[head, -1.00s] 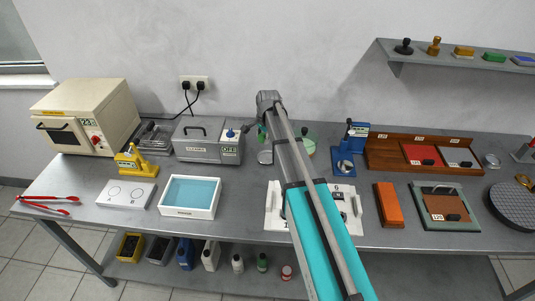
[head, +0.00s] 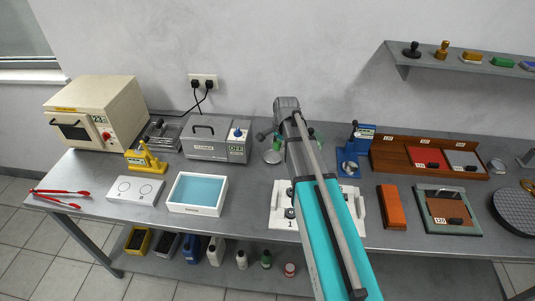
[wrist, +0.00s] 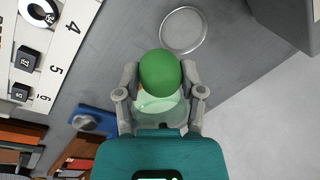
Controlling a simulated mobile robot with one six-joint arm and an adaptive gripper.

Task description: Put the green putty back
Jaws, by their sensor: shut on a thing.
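The green putty (wrist: 160,72) is a rounded lump between the two fingers of my gripper (wrist: 160,78) in the wrist view. The fingers are shut on its sides. A pale green, see-through round dish (wrist: 160,108) shows just below the putty in that view, partly covered by it and by my wrist. I cannot tell whether the putty touches it.
An empty round glass dish (wrist: 183,30) lies close by, also in the head view (head: 272,156). A numbered white board (head: 278,215) is in front. A blue device (head: 353,150) stands to the right, a grey cleaner box (head: 215,150) to the left. A wall is behind.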

